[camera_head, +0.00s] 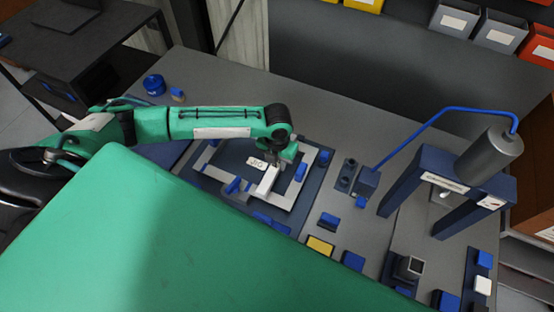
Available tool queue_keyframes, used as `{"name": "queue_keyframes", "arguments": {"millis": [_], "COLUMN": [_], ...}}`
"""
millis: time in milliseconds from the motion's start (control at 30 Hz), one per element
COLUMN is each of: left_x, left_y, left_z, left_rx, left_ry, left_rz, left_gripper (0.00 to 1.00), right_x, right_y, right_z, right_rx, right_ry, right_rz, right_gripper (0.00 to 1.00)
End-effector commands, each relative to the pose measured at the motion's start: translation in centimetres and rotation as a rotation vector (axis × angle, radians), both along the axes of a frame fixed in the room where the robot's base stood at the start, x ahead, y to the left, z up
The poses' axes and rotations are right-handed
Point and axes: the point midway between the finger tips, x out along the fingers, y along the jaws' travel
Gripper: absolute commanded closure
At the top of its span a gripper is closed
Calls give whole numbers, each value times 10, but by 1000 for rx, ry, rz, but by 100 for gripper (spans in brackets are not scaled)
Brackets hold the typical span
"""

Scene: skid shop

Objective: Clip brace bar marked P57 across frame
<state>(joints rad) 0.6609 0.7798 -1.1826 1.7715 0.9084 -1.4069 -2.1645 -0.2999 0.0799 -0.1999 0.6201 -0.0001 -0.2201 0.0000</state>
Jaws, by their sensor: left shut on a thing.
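A light grey frame (287,202) lies on a dark blue base plate (322,178) in the middle of the grey bench. Blue clips stand around it, one at its right side (301,171) and one at its left (235,186). My left gripper (272,164) points down over the frame and is shut on a pale bar (266,182), taken to be the brace bar. The bar lies over the frame's opening; whether it touches the frame or clips is unclear. A small white label by the gripper is too small to read surely. My right gripper is out of view.
Blue blocks and a yellow-topped block (320,246) lie near. A blue round pot (154,84) sits back left. My green body covers the foreground.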

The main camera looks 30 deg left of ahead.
Motion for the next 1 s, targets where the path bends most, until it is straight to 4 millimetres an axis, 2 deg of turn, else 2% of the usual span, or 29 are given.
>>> {"name": "queue_keyframes", "arguments": {"millis": [267, 300, 400, 600, 700, 1000], "left_x": [0, 0, 0, 0, 0, 0], "left_y": [0, 0, 0, 0, 0, 0], "left_z": [0, 0, 0, 0, 0, 1], "left_rx": [0, 0, 0, 0, 0, 0], "left_ry": [-1, -1, -1, -1, 0, 0], "left_rz": [0, 0, 0, 0, 0, 0], "left_gripper": [100, 65, 48, 48, 29, 29], "right_x": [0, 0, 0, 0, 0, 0], "right_y": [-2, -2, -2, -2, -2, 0], "right_z": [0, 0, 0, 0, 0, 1], "right_rx": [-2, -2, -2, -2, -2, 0], "right_ry": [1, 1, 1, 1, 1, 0], "right_rz": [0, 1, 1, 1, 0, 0], "right_gripper": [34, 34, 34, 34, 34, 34]}}
